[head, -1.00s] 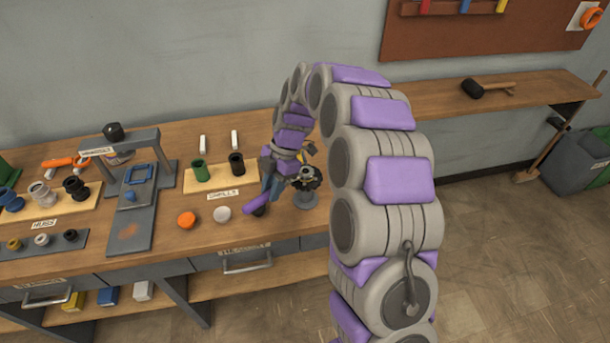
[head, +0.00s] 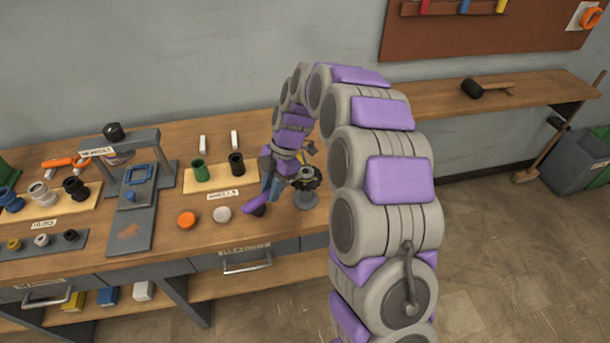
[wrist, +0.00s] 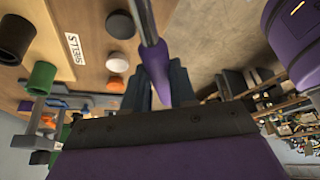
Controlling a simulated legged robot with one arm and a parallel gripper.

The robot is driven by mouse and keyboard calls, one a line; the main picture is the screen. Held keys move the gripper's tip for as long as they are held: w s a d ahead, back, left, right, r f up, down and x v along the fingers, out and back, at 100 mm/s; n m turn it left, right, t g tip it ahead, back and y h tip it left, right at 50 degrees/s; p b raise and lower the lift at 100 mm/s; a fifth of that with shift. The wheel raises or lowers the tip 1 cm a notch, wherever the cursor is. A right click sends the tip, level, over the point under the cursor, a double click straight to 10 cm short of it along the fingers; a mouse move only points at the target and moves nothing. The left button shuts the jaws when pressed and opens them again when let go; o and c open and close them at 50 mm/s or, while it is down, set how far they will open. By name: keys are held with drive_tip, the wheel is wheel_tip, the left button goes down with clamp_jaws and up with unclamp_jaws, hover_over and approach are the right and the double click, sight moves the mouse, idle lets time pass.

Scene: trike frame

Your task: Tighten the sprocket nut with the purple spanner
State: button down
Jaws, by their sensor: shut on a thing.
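The purple spanner (head: 256,203) shows in the head view as a purple handle sticking out low and left of my gripper (head: 270,186). In the wrist view the spanner (wrist: 155,68) has a purple handle between the fingers of my gripper (wrist: 158,85) and a grey shank running out of the top edge. The gripper is shut on the handle. A dark toothed sprocket (head: 309,184) stands on a small grey stand just right of the gripper. The nut cannot be made out, and the spanner's working end is hidden, so its contact with the nut cannot be told.
The wooden bench (head: 225,229) carries a light board (head: 218,186) with green and black cups. An orange disc (head: 187,220) and a white disc (head: 222,213) lie left of the spanner. A grey gantry stand (head: 133,145) is farther left. A mallet (head: 487,88) lies on the right shelf.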

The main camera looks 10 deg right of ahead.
drive_tip(key=shift+w+a+m+t+p, duration=0.15)
drive_tip(key=shift+w+a+m+t, duration=0.1)
drive_tip(key=shift+w+m, duration=0.25)
drive_tip(key=shift+w+a+m+t+p, duration=0.15)
drive_tip(key=shift+w+a+m, duration=0.05)
drive_tip(key=shift+w+m, duration=0.25)
drive_tip(key=shift+w+a+m+t+y+p, duration=0.15)
drive_tip(key=shift+w+m+t+p, duration=0.05)
drive_tip(key=shift+w+m, duration=0.35)
drive_tip(key=shift+w+a+m+t+y+p, duration=0.1)
drive_tip(key=shift+w+m+t+y+p, duration=0.1)
drive_tip(key=shift+w+m, duration=0.3)
idle(0.8)
drive_tip(key=shift+w+m+t+p, duration=0.7)
drive_tip(key=shift+w+m+t, duration=0.1)
drive_tip(key=shift+w+m, duration=1)
idle(1.1)
drive_tip(key=shift+s+n+g+b, duration=0.3)
drive_tip(key=shift+s+n+b, duration=0.4)
drive_tip(key=shift+b, duration=0.6)
idle(0.7)
drive_tip(key=c, duration=1.5)
unclamp_jaws()
drive_tip(key=shift+c, duration=0.2)
clamp_jaws()
